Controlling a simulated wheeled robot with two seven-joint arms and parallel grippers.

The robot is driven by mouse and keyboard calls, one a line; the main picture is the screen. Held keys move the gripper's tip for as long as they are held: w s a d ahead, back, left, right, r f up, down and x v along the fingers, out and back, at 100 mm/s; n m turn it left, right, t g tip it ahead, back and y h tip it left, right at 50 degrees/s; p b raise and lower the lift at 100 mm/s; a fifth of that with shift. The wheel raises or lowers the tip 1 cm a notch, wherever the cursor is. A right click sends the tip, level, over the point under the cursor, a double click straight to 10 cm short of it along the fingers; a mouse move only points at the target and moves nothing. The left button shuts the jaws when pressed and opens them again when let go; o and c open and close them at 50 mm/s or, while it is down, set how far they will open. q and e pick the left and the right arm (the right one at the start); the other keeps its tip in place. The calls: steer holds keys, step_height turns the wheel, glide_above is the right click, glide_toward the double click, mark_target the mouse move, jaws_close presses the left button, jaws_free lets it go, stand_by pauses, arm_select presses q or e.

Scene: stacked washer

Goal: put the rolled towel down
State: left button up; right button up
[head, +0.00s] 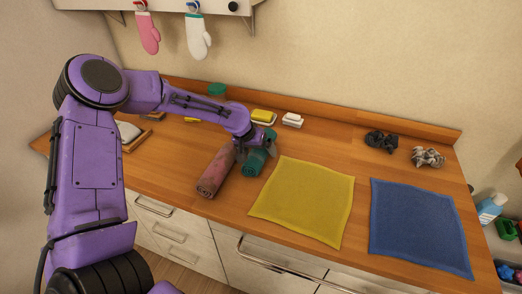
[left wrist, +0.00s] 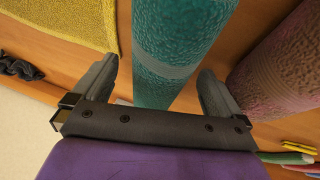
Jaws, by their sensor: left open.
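A teal rolled towel (head: 254,163) lies on the wooden counter (head: 330,140), left of the yellow cloth. A pink rolled towel (head: 215,172) lies beside it on the left. My left gripper (head: 256,150) is at the far end of the teal roll. In the left wrist view, the open fingers (left wrist: 157,85) stand on either side of the teal roll (left wrist: 172,45), with gaps visible. The pink roll (left wrist: 285,65) is just outside the finger on the right of that view. My right gripper is not in view.
A flat yellow cloth (head: 304,202) and a blue cloth (head: 420,224) lie to the right. A yellow sponge (head: 264,116), a white soap dish (head: 292,120) and dark and grey crumpled things (head: 380,142) are near the wall. Oven mitts (head: 198,36) hang above.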

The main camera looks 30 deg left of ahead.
arm_select(q)
steer(key=shift+s+r, duration=0.1)
steer(key=shift+s, duration=0.05)
steer(key=c, duration=1.3)
